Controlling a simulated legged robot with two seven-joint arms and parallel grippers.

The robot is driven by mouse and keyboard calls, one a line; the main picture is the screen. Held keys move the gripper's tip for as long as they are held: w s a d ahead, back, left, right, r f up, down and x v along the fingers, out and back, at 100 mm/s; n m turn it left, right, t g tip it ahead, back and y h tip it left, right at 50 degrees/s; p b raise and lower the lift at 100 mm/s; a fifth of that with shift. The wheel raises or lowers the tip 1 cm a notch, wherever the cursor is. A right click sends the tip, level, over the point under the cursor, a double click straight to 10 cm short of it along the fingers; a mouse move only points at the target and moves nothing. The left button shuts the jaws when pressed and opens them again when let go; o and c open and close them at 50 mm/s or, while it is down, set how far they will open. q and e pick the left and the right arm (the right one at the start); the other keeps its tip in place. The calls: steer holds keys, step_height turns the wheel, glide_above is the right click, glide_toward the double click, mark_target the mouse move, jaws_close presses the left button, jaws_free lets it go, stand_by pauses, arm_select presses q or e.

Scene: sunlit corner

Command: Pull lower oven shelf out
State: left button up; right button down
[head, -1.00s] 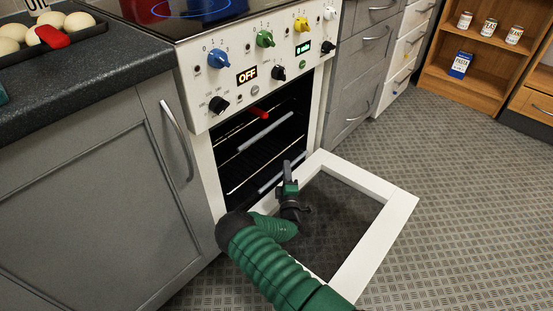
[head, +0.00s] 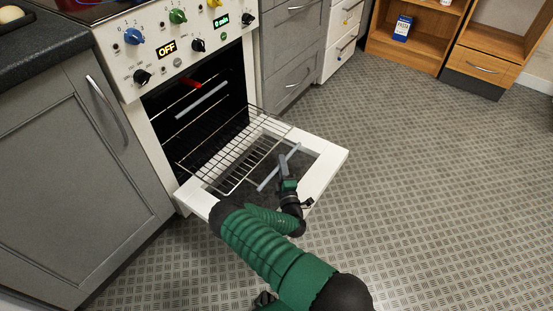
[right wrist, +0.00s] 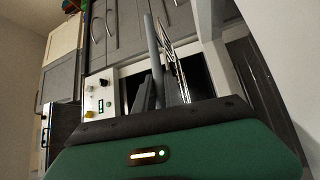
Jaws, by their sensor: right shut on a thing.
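The lower oven shelf (head: 240,150), a wire rack, sticks out of the oven (head: 195,110) over the open white door (head: 325,172). Its pale grey front bar (head: 267,181) runs along its outer edge. My right gripper (head: 284,163) is shut on this bar. In the right wrist view the grey bar (right wrist: 151,45) and the shelf's wires (right wrist: 174,55) rise beside the dark fingers (right wrist: 163,92). The rack's rear end is inside the dark oven.
An upper shelf with a grey bar (head: 202,99) and a red item (head: 191,83) are inside the oven. Grey cabinets (head: 75,165) flank it at left and right. Wooden shelving (head: 420,35) stands at the back right. The patterned floor (head: 430,180) is clear on the right.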

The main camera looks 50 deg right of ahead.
steer(key=shift+s+a+f, duration=0.15)
steer(key=shift+s+f, duration=0.15)
steer(key=c, duration=1.4)
jaws_free()
steer(key=shift+c, duration=0.2)
steer(key=shift+r, duration=0.15)
